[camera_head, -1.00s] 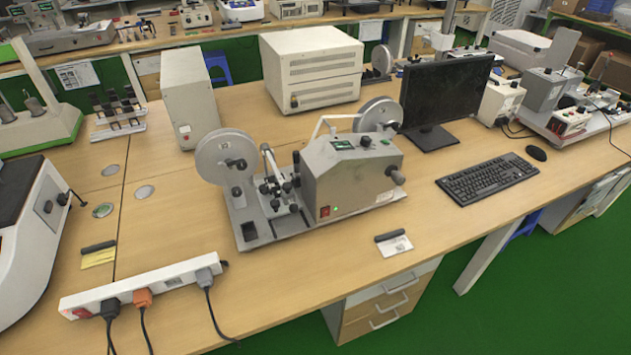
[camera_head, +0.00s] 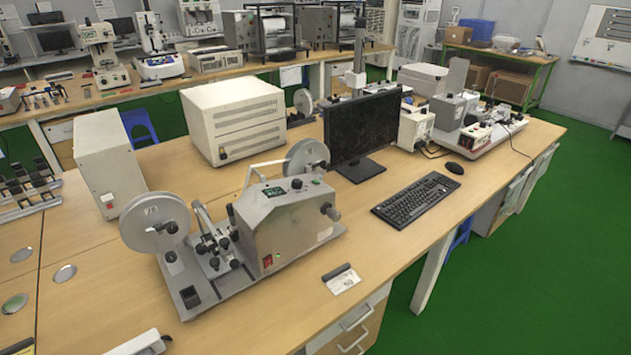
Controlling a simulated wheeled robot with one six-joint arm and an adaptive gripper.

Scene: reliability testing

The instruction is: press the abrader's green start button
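A grey machine with two reels (camera_head: 290,225), which looks like the abrader, stands on the wooden table left of the picture's middle. One reel (camera_head: 155,222) is at its left and another (camera_head: 306,160) at its back right, with a strip running to the back reel. A small panel with green on it (camera_head: 273,191) is on its top. A red switch (camera_head: 267,261) is low on its front, with a tiny green spot beside it. I cannot tell which green part is the start button. My gripper is not in view.
A monitor (camera_head: 361,130), a keyboard (camera_head: 415,199) and a mouse (camera_head: 454,168) stand to the right of the machine. A small card (camera_head: 342,280) lies before it near the table's front edge. A power strip (camera_head: 140,344) is at the bottom. Green floor (camera_head: 530,270) lies open at right.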

